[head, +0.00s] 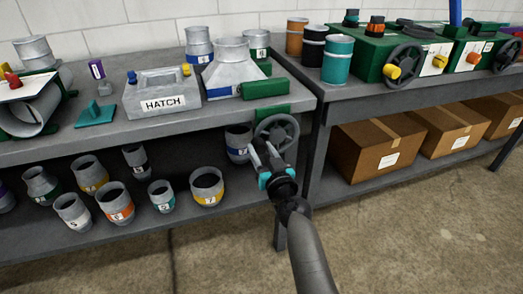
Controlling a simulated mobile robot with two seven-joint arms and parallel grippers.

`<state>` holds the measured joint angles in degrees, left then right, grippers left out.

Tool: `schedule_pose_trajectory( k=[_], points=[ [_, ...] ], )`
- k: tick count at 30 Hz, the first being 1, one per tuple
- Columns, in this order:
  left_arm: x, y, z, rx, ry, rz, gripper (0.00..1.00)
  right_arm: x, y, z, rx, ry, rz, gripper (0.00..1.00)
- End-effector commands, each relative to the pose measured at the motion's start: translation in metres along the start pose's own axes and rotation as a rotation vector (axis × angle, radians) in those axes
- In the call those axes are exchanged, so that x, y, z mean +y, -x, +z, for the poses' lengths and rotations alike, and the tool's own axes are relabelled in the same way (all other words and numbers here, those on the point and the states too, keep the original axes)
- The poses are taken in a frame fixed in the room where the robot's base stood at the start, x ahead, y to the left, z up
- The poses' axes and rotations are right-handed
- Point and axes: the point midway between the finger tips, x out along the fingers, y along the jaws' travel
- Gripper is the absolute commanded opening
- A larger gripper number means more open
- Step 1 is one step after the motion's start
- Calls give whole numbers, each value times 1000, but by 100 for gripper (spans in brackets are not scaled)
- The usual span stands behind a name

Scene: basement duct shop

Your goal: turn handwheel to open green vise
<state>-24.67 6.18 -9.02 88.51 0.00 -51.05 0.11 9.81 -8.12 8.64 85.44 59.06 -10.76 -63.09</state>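The green vise (265,88) is fixed at the front right corner of the left bench. Its upper green block lies on the bench top, and a lower green part (268,112) shows at the bench edge. Its grey spoked handwheel (277,133) faces me below the bench top. My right gripper (262,147) reaches up from below, its fingertips at the lower left of the handwheel rim. The two fingers look apart; I cannot tell if they touch the rim. The vise's jaw gap is hard to make out. My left gripper is not in view.
A grey HATCH box (163,93) and a grey duct hood (233,68) stand on the left bench. Several duct fittings fill the shelf below. The right bench holds canisters (338,60) and green machines with handwheels (402,67); cardboard boxes (378,148) sit underneath. The front floor is clear.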

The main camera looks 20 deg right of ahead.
Motion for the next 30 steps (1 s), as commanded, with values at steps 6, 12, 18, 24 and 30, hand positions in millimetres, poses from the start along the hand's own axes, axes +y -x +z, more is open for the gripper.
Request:
schedule_pose_trajectory(
  k=[6,12,18,24,30],
  points=[
    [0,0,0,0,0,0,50,0,0,0,0,0,0,24],
    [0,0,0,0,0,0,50,0,0,0,0,0,0,1],
    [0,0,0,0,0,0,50,0,0,0,0,0,0,0],
    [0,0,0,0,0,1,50,0,0,0,0,0,0,0],
    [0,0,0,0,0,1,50,0,0,0,-1,0,0,0]
  ],
)
